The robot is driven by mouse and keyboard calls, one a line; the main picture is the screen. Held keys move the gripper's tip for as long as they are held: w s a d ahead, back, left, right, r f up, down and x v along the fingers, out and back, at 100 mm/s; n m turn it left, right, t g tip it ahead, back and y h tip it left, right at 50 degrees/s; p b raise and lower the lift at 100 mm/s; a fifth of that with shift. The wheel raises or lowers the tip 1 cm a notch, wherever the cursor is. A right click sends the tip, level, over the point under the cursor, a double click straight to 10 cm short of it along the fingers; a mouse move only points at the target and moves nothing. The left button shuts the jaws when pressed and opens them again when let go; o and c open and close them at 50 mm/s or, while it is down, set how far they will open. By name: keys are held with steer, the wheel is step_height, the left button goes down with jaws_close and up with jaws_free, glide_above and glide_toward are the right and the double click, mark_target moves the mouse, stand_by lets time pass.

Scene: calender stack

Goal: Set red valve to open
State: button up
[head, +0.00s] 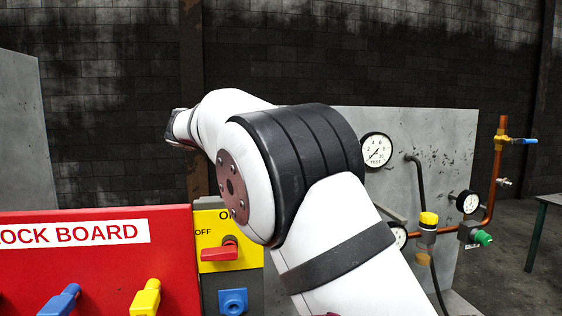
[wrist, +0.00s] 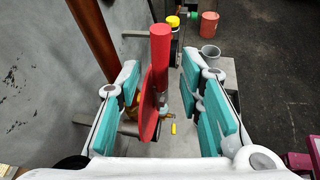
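In the wrist view a red valve handle, made of a red cylinder (wrist: 160,60) and a flat red plate (wrist: 149,105), stands in front of a brownish pipe. My gripper (wrist: 161,78) is open, with one teal-padded finger on each side of the red handle. The red handle looks closer to the left finger, and a gap shows to the right finger. I cannot tell whether the left finger touches it. In the head view my arm fills the middle, and neither my gripper's fingers nor this red valve can be made out.
A grey panel (head: 449,150) carries gauges and copper pipe (head: 498,165) with a blue-handled valve (head: 522,141) and a green knob (head: 484,238). A red lock board (head: 80,262) and a yellow switch box (head: 212,218) stand at lower left.

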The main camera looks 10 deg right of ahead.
steer(key=v, duration=1.2)
steer(key=shift+f, duration=0.1)
steer(key=s+d+m+y, duration=0.2)
steer(key=d+y, duration=0.1)
steer(key=d, duration=0.7)
steer(key=s+d+f+m+y, duration=0.3)
steer(key=s+d+m+y, duration=0.15)
steer(key=s+d, duration=0.35)
steer(key=s+a+f+m+t+y+b, duration=0.1)
steer(key=s+f+m+y, duration=0.2)
steer(key=s+f+m, duration=0.3)
steer(key=s+a+f+m+t+y+b, duration=0.1)
steer(key=s+f+m+y, duration=0.2)
steer(key=s+f+m, duration=0.4)
steer(key=shift+s+a+f, duration=0.35)
steer(key=shift+s+f, duration=2.1)
steer(key=shift+s, duration=2.35)
